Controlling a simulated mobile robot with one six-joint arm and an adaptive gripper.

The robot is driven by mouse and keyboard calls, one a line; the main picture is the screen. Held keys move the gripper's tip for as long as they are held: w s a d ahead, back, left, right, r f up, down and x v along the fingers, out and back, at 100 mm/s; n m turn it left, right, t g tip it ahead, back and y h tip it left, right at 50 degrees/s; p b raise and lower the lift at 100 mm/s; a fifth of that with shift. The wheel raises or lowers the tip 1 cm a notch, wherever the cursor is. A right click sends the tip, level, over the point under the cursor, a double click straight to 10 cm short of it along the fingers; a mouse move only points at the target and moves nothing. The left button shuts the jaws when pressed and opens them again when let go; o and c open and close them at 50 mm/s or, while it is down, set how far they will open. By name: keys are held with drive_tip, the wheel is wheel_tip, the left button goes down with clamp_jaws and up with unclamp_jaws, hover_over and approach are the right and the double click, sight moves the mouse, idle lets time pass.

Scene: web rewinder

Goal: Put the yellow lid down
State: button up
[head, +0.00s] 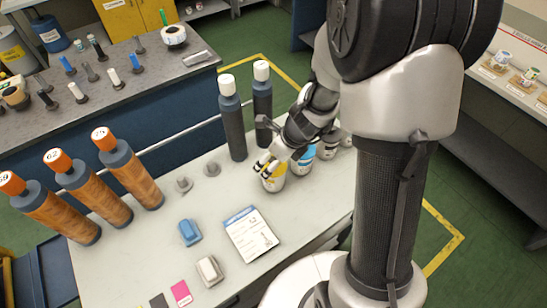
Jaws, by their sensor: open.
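My gripper (268,167) is at the top of a yellow-and-white can (275,184) on the pale worktop (205,205). Its fingers are open, one on the near left side of the can's top. I cannot make out a separate yellow lid there. The fingers and wrist cover the can's top, so I cannot tell whether the lid lies on it or whether the fingers touch it.
A blue-labelled can (303,161) and more cans stand right of the gripper, partly behind my arm. Two dark bottles with white caps (231,118) stand behind. Orange rolls (131,173) stand left. A printed card (251,234), blue block (190,232) and white block (209,270) lie in front.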

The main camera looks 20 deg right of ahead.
idle(0.3)
drive_tip(key=w+p+v, duration=0.1)
drive_tip(key=p+v, duration=0.7)
drive_tip(key=v, duration=0.5)
drive_tip(key=s+a+r+n, duration=0.5)
drive_tip(key=s+r+n, duration=0.2)
drive_tip(key=r+n, duration=0.6)
drive_tip(key=s+d+r+n+h, duration=0.2)
drive_tip(key=s+r+n, duration=0.3)
drive_tip(key=s+n, duration=0.6)
drive_tip(key=n, duration=0.4)
drive_tip(key=shift+s+r+n+t+h, duration=0.2)
drive_tip(key=shift+n+t+h, duration=0.2)
wheel_tip(320, 180, down, 7)
drive_tip(key=b, duration=0.7)
